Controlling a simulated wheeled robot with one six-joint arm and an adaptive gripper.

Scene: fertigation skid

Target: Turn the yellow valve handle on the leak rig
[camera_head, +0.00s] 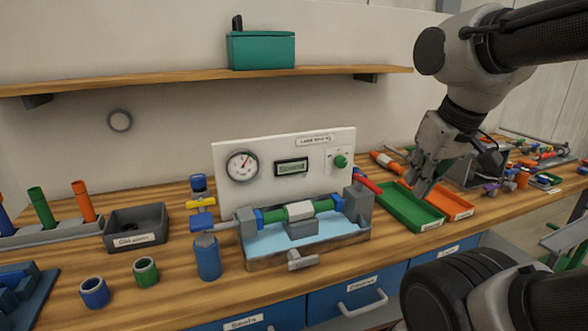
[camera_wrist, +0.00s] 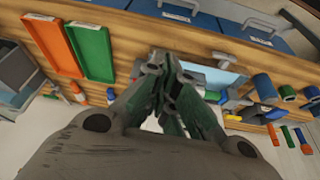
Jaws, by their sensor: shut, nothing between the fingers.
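The leak rig has a white panel (camera_head: 285,160) with a round gauge, a small display and a green knob. A green, white and blue pipe runs in front of it over a shallow basin of pale blue water (camera_head: 330,232). The yellow valve handle (camera_head: 201,203) is a short bar at the rig's left end, among blue parts; a small yellow piece also shows in the wrist view (camera_wrist: 232,117). My gripper (camera_head: 418,190) is shut and empty, pointing down above the green tray, right of the rig and well apart from the handle. Its fingers also show in the wrist view (camera_wrist: 172,68).
A green tray (camera_head: 410,207) and an orange tray (camera_head: 450,203) lie right of the rig. A red-handled part (camera_head: 368,183) stands at the rig's right end. A dark grey bin (camera_head: 136,226) and loose cylinders lie left. A wooden shelf (camera_head: 180,78) with a teal box hangs above.

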